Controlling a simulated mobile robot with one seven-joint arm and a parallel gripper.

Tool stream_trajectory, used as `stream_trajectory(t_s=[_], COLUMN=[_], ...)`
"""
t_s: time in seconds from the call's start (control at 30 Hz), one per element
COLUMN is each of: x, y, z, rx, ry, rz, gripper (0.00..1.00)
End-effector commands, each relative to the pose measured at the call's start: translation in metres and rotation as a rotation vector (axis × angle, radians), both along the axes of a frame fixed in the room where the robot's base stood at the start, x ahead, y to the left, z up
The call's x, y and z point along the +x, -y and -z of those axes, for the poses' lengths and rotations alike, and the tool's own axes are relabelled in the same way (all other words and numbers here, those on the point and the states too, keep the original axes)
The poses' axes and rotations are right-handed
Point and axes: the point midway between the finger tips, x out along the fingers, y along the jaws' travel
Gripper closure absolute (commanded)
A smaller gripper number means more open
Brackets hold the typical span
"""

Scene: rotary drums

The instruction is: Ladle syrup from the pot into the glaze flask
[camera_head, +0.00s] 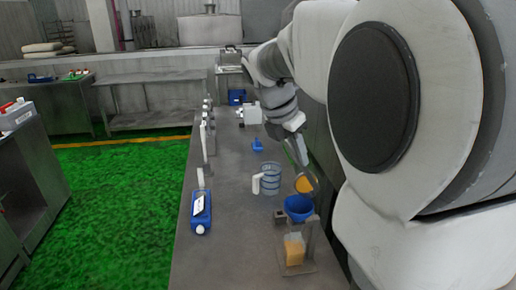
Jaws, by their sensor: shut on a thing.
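My gripper (302,156) is over the right side of the bench, shut on what looks like a ladle (313,192) with a thin handle. Orange syrup (304,184) shows in the round bowl, just above and behind a blue funnel (298,204). The fingertips are small and partly unclear. Below the funnel stands a clear vessel with amber content (294,249), likely the glaze flask, in a grey stand. A clear jug (270,180) with a white handle stands left of the ladle. I cannot make out a separate pot; my arm hides the right side.
A blue bottle (201,212) lies near the bench's left edge. A small blue item (257,145) and several bottles stand farther back. The bench (236,250) is clear at front left. Green floor (115,210) lies to the left.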

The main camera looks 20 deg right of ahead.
Motion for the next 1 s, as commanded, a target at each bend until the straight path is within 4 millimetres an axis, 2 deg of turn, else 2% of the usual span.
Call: stream_trajectory(t_s=[1.0], x=[-0.007], y=[-0.026], z=[0.02], rx=[-0.166], ry=[0.048], rz=[-0.002], gripper=[1.0])
